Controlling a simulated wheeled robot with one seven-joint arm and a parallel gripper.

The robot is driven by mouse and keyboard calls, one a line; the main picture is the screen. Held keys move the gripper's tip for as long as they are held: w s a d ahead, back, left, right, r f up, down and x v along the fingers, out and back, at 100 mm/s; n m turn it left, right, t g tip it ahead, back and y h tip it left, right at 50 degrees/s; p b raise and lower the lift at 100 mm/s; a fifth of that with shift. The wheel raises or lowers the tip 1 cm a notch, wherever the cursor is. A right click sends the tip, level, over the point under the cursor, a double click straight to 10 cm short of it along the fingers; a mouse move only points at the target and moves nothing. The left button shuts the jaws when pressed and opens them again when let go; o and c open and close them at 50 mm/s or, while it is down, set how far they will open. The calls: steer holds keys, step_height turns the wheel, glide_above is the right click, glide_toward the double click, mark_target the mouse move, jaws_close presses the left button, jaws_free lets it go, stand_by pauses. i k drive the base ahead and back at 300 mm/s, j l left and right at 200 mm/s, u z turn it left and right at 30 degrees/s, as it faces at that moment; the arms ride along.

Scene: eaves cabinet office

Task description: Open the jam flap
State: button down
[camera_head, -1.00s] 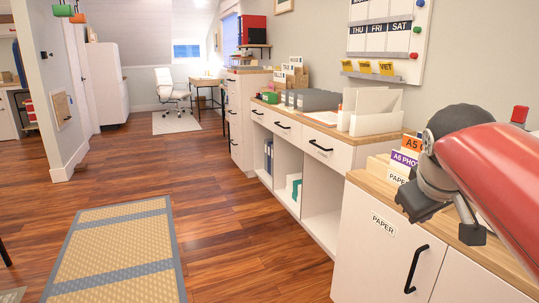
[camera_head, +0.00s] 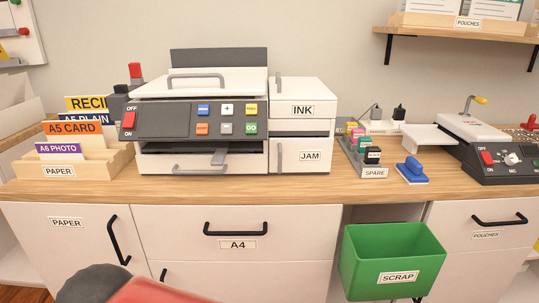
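The jam flap (camera_head: 312,167) is a white panel with a JAM label, low on the right side of the printer (camera_head: 208,86). It looks shut, flush with the printer's front. A slim upright grey handle (camera_head: 279,156) is on its left edge. The white INK panel (camera_head: 312,95) is above it, across a dark gap. The printer's control panel (camera_head: 190,119) with a red switch and coloured buttons is to the left. Only a red link and dark joint of my arm show at the bottom left, below the counter; my gripper's fingers are out of view.
The wooden counter (camera_head: 200,190) has a clear strip before the printer. A paper holder (camera_head: 75,165) stands left; a SPARE tray (camera_head: 374,171), blue stamp (camera_head: 411,169) and laminator-like machine (camera_head: 490,145) stand right. A green SCRAP bin (camera_head: 392,262) juts out below. Cabinet handles protrude.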

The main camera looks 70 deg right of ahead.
mark_target(286, 155)
steer(key=z, duration=2.5)
